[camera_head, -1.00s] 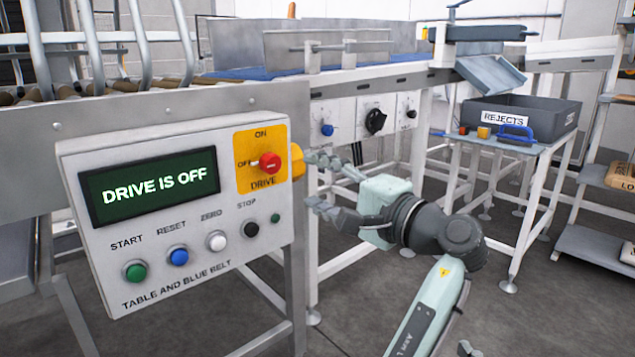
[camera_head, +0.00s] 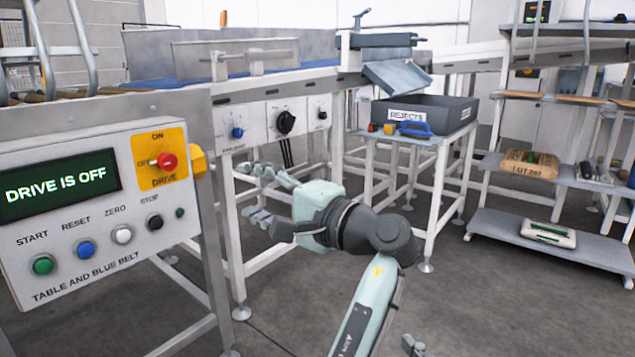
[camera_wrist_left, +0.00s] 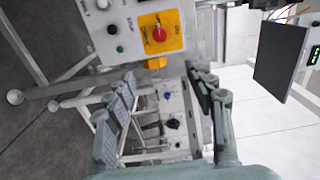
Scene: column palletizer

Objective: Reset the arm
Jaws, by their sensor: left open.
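The control panel (camera_head: 100,205) stands at the left of the head view. Its screen (camera_head: 60,188) reads "DRIVE IS OFF". The red drive knob (camera_head: 167,161) sits on a yellow plate and also shows in the left wrist view (camera_wrist_left: 159,34). My left gripper (camera_head: 258,195) is open and empty, to the right of the panel and apart from it. Its spread fingers also show in the left wrist view (camera_wrist_left: 162,78), with the panel beyond them. A small grey part of what looks like my right gripper (camera_head: 414,346) shows at the bottom edge; its jaws cannot be made out.
A grey rejects bin (camera_head: 440,112) stands on a small table (camera_head: 440,143) with a blue-handled tool (camera_head: 415,128). A conveyor frame with a knob panel (camera_head: 275,122) is behind my left gripper. Shelves (camera_head: 560,245) with sacks stand at the right. Open floor lies between.

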